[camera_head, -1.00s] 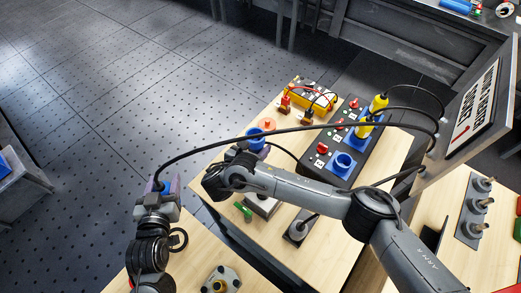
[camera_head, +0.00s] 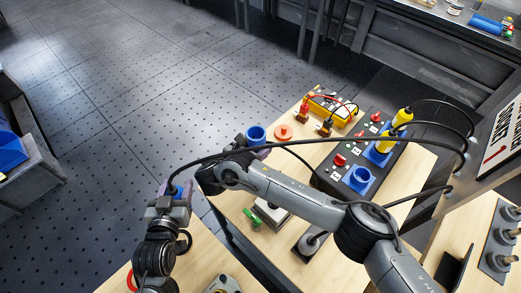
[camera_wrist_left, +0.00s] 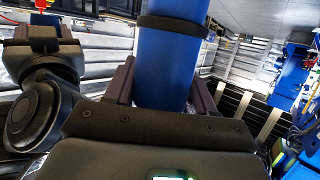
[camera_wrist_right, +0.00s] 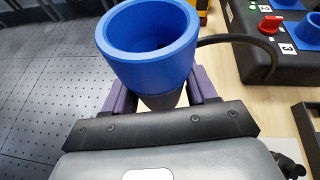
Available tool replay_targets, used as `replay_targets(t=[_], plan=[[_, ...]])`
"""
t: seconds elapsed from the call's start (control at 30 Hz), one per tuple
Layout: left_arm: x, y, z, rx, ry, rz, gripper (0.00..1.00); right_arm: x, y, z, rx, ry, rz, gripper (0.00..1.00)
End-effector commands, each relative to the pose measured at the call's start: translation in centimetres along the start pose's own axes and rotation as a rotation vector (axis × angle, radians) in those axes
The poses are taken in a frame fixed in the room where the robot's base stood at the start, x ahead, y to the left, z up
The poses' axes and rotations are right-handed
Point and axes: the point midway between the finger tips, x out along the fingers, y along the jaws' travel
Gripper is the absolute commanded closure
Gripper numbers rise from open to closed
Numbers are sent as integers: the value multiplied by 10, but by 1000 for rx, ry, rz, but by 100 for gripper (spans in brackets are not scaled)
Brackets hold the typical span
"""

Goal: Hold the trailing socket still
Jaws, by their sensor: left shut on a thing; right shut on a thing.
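The blue trailing socket (camera_head: 256,134) is held by my right gripper (camera_head: 248,150). In the right wrist view the socket (camera_wrist_right: 150,45) has its round open mouth facing up, with the jaws (camera_wrist_right: 158,95) shut around its darker lower body. A black cable (camera_wrist_right: 238,40) runs behind it towards the control box. My left gripper (camera_head: 175,190) is shut on a blue cylindrical connector with a black cable. In the left wrist view this connector (camera_wrist_left: 168,65) stands between the jaws and has a black band. It is apart from the socket.
The black control box (camera_head: 345,165) has a blue panel socket (camera_head: 360,178), red knobs and yellow plugs (camera_head: 388,140). A yellow box (camera_head: 335,108) and an orange disc (camera_head: 283,132) are behind. A green-handled item (camera_head: 252,220) lies on the wooden table. Black cables cross above it.

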Motion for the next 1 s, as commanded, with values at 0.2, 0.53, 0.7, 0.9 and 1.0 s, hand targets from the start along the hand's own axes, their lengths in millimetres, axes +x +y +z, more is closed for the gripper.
replay_targets(t=[0.2, 0.53, 0.7, 0.9, 1.0], plan=[[1, 0, 2, 0, 1, 0, 81, -1, 3, 1, 1, 0, 1, 80], [1, 0, 2, 0, 1, 0, 81, -1, 3, 0, 1, 0, 0, 80], [1, 0, 4, 0, 1, 0, 81, 1, 3, -2, 1, 0, 0, 80], [2, 0, 8, 0, 1, 0, 81, 3, 4, -8, 1, 0, 1, 80], [3, 0, 10, 0, 1, 0, 81, 4, 4, -11, 1, 0, 1, 80]])
